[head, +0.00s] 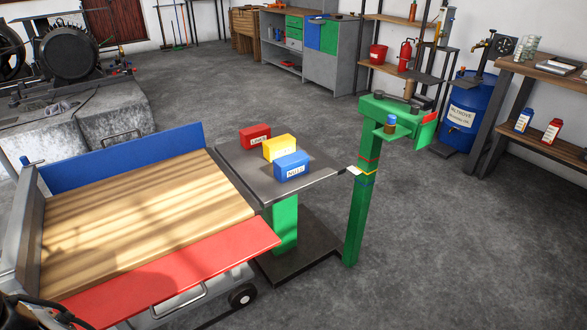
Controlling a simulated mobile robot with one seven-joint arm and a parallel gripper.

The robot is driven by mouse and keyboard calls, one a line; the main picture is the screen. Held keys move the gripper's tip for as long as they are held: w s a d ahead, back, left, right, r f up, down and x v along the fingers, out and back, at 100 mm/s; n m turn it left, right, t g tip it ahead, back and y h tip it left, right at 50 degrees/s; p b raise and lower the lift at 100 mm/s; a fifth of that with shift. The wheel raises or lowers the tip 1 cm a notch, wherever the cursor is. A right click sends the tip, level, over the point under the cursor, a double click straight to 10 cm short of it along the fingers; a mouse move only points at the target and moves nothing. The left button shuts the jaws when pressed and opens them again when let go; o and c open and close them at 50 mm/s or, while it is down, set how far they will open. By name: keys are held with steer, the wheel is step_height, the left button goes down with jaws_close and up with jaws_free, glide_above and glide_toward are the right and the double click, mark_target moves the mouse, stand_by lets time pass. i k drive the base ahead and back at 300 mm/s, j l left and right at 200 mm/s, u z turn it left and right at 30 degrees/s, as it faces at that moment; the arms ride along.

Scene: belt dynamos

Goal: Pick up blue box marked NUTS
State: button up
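The blue box (291,160) sits on the dark top of a small table (322,182), nearest the table's front edge of three boxes. Its white front label reads roughly NUTS, though the letters are small. A yellow box (280,146) stands just behind it to the left, and a red box (254,135) stands farther back left. The blue box looks upright and nothing holds it. My gripper's fingers do not show; only a dark part, perhaps of my arm, shows at the bottom left corner.
A cart with a wooden bed (130,220), a blue side board (120,157) and a red flap (165,275) adjoins the table's left. A green post (358,215) stands close at its right. Shelves line the right wall. Grey floor in front is clear.

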mark_target(290, 166)
steer(key=i+u, duration=0.1)
steer(key=u, duration=0.25)
steer(key=l+u, duration=0.15)
steer(key=u, duration=0.2)
steer(key=i+l+u, duration=0.1)
steer(key=u, duration=0.25)
steer(key=i+l+u, duration=0.15)
steer(key=l+u, duration=0.15)
steer(key=l, duration=0.15)
steer(key=i+l+u, duration=0.1)
steer(key=l+u, duration=0.15)
steer(key=l, duration=0.2)
steer(key=l+u, duration=0.1)
steer(key=l, duration=0.4)
steer(key=i+l+u, duration=0.15)
steer(key=l, duration=1.05)
steer(key=i+l, duration=0.1)
steer(key=l, duration=0.6)
